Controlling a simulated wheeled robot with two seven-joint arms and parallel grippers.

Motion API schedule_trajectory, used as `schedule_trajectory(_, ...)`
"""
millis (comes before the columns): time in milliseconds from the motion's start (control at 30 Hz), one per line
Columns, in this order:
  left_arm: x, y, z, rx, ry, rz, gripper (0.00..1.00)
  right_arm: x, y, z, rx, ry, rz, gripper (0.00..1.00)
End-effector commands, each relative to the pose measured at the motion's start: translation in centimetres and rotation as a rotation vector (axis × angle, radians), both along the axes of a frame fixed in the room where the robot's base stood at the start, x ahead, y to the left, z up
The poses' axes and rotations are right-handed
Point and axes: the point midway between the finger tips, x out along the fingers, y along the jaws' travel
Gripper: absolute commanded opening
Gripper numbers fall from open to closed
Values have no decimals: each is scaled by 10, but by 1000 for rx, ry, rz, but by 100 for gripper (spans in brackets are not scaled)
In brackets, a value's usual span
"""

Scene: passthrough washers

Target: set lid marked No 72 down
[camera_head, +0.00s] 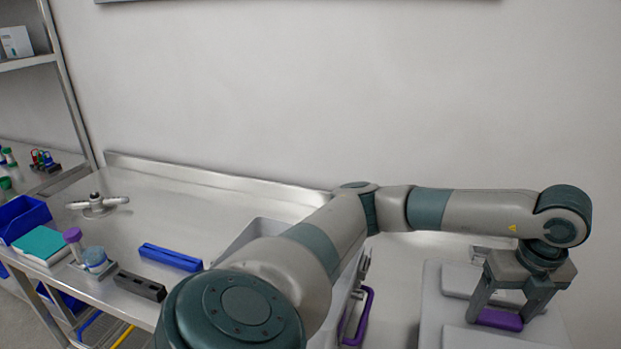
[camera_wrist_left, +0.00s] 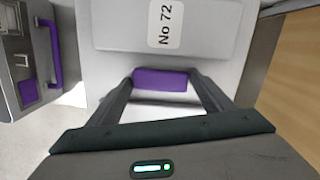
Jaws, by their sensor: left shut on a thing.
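The lid marked No 72 is a light grey plate with raised panels and a purple grip. The gripper hides part of the lid in the head view. I cannot tell whether the lid's underside touches anything. My right gripper is not in view.
A metal unit with a purple handle (camera_head: 357,315) stands left of the lid. A blue block (camera_head: 171,257), a dark rack (camera_head: 140,286), a teal box (camera_head: 40,245) and a three-armed metal piece (camera_head: 96,205) lie on the steel bench. The bench is bare behind the blue block.

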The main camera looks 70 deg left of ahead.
Motion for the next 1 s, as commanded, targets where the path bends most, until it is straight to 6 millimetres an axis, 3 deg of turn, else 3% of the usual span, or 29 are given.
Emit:
schedule_trajectory(567, 3, 5, -2, -1, 0, -1, 27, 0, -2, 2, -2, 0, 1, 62)
schedule_trajectory(1000, 39, 59, -38, 1, 2, 2, 27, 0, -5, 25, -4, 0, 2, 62)
